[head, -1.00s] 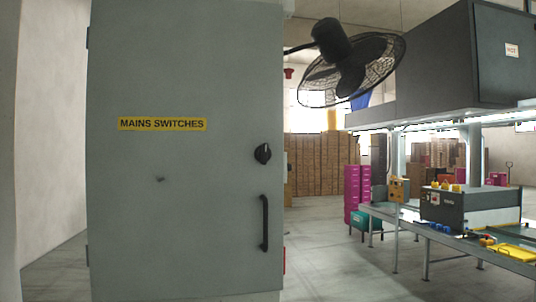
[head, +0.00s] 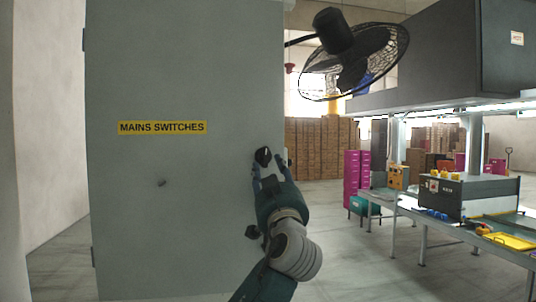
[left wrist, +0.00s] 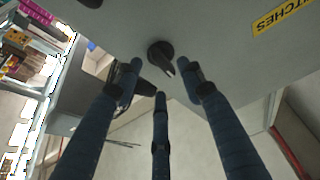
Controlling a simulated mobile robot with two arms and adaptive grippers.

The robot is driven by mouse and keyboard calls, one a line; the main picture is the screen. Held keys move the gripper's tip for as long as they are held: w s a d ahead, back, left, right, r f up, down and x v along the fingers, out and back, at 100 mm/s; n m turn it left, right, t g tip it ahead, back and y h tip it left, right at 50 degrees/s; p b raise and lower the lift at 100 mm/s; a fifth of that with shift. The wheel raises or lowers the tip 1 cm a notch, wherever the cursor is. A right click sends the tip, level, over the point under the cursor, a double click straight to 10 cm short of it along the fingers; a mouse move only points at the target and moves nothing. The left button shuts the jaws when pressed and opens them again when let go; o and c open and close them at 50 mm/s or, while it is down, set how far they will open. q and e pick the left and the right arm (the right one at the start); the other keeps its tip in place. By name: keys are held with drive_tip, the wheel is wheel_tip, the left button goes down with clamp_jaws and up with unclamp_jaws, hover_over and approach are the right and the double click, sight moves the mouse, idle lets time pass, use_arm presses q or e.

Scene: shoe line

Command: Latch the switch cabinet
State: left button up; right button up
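The grey switch cabinet (head: 180,230) fills the left half of the head view, its door flush and its yellow MAINS SWITCHES label (head: 162,128) facing me. The black rotary knob (head: 263,156) sits near the door's right edge; it also shows in the left wrist view (left wrist: 158,52), with a pale pointer mark. My left gripper (head: 268,171) is at the knob, its fingers open and spread just around or before it. Whether they touch it I cannot tell. The arm hides most of the black door handle below. My right gripper is not in view.
A black fan (head: 352,55) hangs right of the cabinet. A workbench (head: 440,222) with a boxed machine (head: 465,195) and yellow tray (head: 510,241) stands at right. Magenta drawers (head: 351,178) stand behind. The floor between cabinet and bench is clear.

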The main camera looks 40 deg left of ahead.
sight(267, 160)
use_arm(q)
drive_tip(key=p+x, duration=0.1)
drive_tip(key=x, duration=0.2)
drive_tip(key=shift+s+r, duration=0.1)
drive_tip(key=shift+r, duration=0.15)
drive_tip(key=shift+w+a+r+p, duration=0.1)
drive_tip(key=shift+w+a+p, duration=0.35)
drive_tip(key=shift+w, duration=0.1)
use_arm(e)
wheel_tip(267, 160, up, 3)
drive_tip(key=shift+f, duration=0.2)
use_arm(q)
drive_tip(key=shift+c, duration=0.5)
